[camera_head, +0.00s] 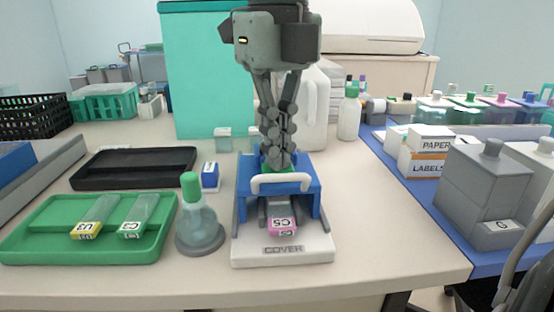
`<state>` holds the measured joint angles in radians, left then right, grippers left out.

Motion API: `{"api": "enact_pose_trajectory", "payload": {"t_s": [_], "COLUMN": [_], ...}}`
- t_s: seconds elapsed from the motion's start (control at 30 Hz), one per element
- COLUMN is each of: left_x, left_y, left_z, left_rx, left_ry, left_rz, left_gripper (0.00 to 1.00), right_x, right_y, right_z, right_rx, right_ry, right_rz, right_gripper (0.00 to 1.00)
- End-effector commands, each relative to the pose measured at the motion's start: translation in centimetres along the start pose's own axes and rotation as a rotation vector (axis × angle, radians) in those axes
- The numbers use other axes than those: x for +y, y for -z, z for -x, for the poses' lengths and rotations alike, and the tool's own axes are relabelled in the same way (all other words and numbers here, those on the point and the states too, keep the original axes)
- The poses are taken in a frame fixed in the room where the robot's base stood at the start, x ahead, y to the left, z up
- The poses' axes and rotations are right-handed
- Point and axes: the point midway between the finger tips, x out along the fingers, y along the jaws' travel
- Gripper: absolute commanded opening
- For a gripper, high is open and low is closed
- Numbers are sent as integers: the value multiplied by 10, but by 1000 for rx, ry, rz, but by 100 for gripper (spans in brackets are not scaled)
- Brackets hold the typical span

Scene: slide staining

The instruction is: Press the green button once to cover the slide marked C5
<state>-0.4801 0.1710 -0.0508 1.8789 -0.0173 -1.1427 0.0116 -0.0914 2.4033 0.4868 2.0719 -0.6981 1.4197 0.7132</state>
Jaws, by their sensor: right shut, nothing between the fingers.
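The cover device (283,254) is white with a blue frame (309,188) and a white handle, and stands near the table's front. A slide with a pink C5 label (282,226) lies in it under the frame. My right gripper (279,166) points straight down from above, shut and empty, with its fingertips at the green button (264,170) on top of the frame. The fingers hide most of the button, so I cannot tell whether it is pressed down. My left gripper is not in view.
Left of the device stand a green-capped flask (199,229) and a green tray (30,243) with slides U3 (87,229) and C2 (131,228). A black tray (133,184) lies behind. Grey containers (486,186) and boxes stand on a blue mat at right.

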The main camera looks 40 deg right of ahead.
Motion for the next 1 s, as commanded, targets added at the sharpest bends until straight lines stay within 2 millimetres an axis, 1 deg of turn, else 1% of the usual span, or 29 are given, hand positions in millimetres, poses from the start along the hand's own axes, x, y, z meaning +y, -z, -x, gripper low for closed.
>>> {"api": "enact_pose_trajectory", "payload": {"t_s": [0.17,0.7,1.0], "left_x": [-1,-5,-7], "left_y": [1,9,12], "left_z": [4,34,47], "left_rx": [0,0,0], "left_ry": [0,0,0], "left_rz": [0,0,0], "left_gripper": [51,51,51], "right_x": [0,0,0], "right_y": [0,0,0], "right_z": [4,48,70], "right_rx": [2,1,1], "right_ry": [1,0,1], "right_rz": [0,-1,0], "right_gripper": [0,0,0]}}
